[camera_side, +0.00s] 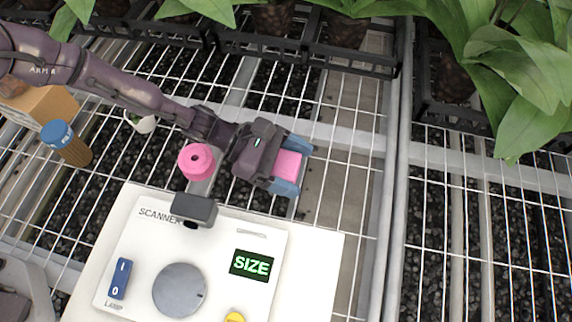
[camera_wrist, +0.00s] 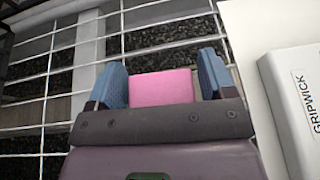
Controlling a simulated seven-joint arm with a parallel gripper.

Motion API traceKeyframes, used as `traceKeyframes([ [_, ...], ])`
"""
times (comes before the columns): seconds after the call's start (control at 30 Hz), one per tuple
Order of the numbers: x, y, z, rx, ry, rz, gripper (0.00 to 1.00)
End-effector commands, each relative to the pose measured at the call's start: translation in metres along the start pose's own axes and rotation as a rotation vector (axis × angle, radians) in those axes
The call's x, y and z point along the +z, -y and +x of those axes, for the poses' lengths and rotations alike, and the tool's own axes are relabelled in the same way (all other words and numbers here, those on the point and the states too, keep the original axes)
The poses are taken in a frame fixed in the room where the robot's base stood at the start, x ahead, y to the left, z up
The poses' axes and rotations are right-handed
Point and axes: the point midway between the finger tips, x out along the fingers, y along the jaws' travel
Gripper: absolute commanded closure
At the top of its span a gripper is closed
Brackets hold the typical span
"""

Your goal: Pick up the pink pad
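The pink pad (camera_side: 287,164) is a flat-faced pink block. It lies between the two blue fingers of my gripper (camera_side: 291,166) in the side view. In the wrist view the pink pad (camera_wrist: 161,88) shows between the fingertips of my gripper (camera_wrist: 163,80). The left finger is very close to the pad or touching it, and a narrow gap shows beside the right finger. My gripper is open around the pad. The pad's lower part is hidden by the gripper body in the wrist view. Whether the pad rests on anything is not clear.
A white scanner panel (camera_side: 214,290) with a dial and a SIZE display stands just in front. A pink roll (camera_side: 196,161) and a blue-capped brown jar (camera_side: 66,143) stand to the left. Black crates with plants (camera_side: 300,50) line the back. The wire bench (camera_side: 480,210) is clear at right.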

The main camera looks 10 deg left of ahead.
Motion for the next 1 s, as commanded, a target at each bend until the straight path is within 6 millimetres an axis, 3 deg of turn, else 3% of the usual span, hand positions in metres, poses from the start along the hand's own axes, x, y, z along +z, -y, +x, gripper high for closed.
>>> traceKeyframes([
  [0.03, 0.0, 0.0, 0.0, 0.0, 0.0, 0.0, 0.36],
  [0.13, 0.0, 0.0, 0.0, 0.0, 0.0, 0.0, 0.59],
  [0.17, 0.0, 0.0, 0.0, 0.0, 0.0, 0.0, 0.62],
  [0.47, 0.002, 0.0, -0.001, 0.0, 0.001, 0.001, 0.61],
  [0.7, 0.021, -0.001, -0.009, 0.002, 0.001, 0.0, 0.61],
  [0.87, 0.042, 0.01, -0.031, 0.002, 0.0, -0.002, 0.61],
  [1.0, 0.065, 0.028, -0.06, 0.003, 0.002, 0.001, 0.61],
])
